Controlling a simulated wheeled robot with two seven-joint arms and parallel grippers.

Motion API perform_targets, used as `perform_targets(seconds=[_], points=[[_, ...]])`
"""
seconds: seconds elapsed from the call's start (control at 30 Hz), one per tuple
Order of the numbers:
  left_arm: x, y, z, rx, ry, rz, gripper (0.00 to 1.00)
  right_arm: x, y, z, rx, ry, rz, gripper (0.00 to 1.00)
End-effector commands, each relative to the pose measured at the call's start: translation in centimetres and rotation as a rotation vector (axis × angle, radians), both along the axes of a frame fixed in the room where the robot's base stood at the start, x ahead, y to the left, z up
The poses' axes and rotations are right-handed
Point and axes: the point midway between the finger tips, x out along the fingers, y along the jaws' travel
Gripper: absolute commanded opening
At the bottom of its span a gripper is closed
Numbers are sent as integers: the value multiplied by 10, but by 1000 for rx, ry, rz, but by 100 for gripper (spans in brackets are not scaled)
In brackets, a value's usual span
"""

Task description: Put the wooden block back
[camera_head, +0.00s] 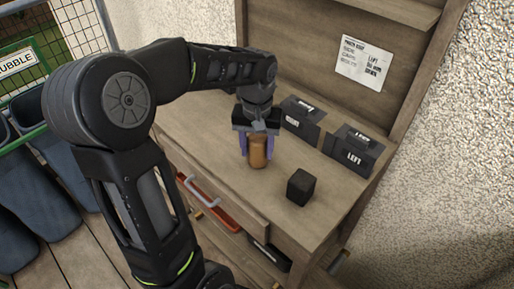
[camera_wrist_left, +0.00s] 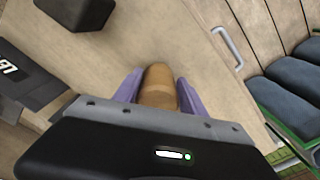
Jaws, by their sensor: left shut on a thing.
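The wooden block (camera_head: 258,153) is brown with a rounded top and a lighter band, and it stands upright at the workbench top. It also shows in the left wrist view (camera_wrist_left: 158,82). My left gripper (camera_head: 257,146) points down with its purple fingers on both sides of the block, shut on it. In the left wrist view the fingers (camera_wrist_left: 157,92) flank the block. I cannot tell whether the block's foot touches the bench. My right gripper is not in view.
A black block (camera_head: 300,187) stands on the workbench (camera_head: 209,116) near its front edge. Two dark labelled boxes (camera_head: 301,118) (camera_head: 354,150) stand at the back. A paper note (camera_head: 362,63) is on the back panel. A drawer handle (camera_head: 201,190) sticks out in front. Blue bins (camera_head: 45,185) stand at left.

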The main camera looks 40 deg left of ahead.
Motion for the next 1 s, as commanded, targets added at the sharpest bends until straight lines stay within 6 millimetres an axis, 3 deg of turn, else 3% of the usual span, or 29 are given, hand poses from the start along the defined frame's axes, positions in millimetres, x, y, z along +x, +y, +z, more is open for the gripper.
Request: perform_targets(seconds=[0.37,0.4,0.67,1.0], points=[[0,0,-5,1,-2,0,8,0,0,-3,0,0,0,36],[0,0,-5,0,-1,0,50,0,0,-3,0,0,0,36],[0,0,-4,0,-1,-1,71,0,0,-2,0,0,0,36],[0,0,1,1,-2,0,71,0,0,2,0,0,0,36]])
